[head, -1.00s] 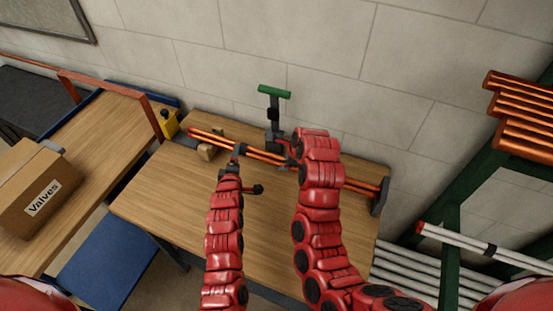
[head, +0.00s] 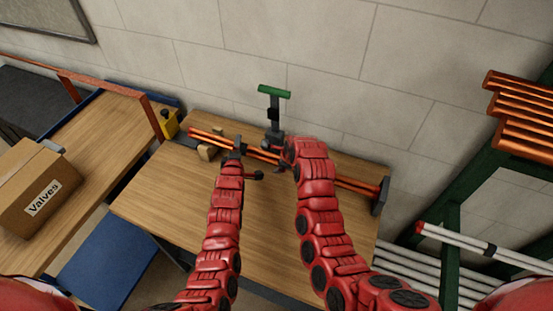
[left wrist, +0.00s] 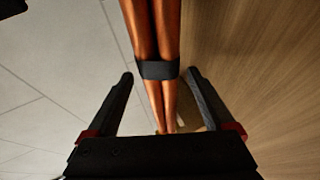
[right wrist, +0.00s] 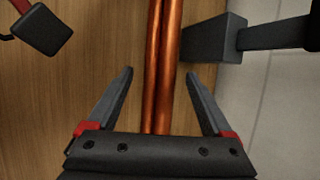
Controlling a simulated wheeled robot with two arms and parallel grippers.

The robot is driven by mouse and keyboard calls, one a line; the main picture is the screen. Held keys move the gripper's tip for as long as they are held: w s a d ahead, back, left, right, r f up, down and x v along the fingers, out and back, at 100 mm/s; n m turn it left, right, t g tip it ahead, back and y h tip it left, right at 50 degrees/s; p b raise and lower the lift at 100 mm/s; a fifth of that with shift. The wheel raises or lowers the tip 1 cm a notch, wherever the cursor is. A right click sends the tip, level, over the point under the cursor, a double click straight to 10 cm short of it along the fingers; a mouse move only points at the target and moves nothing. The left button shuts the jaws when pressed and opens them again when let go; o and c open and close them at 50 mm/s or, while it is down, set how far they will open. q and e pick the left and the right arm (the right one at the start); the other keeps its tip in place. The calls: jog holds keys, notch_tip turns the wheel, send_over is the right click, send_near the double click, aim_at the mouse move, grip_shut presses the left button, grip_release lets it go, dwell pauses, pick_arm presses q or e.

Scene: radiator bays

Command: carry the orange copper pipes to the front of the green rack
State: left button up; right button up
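The orange copper pipes (head: 352,186) lie as a bundle across the wooden table, with a dark band (left wrist: 158,70) around them in the left wrist view. My left gripper (left wrist: 160,78) is open, its fingers on either side of the pipes near the band. My right gripper (right wrist: 160,82) is open, with the pipes (right wrist: 160,50) running between its fingers. In the head view, both grippers are at the pipes, the left one (head: 240,147) left of the right one, which is mostly hidden by its arm. The green rack (head: 462,190) stands at the right.
A green-handled vise (head: 273,115) stands behind the pipes. A wooden block (head: 207,152) and a dark end stop (head: 380,195) are at the pipe ends. More copper pipes (head: 520,115) lie on the rack's top; white pipes (head: 475,244) lie lower. A Valves box (head: 38,190) sits left.

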pick_arm(q)
grip_shut()
pick_arm(e)
grip_shut()
jog(key=shift+r, duration=0.1)
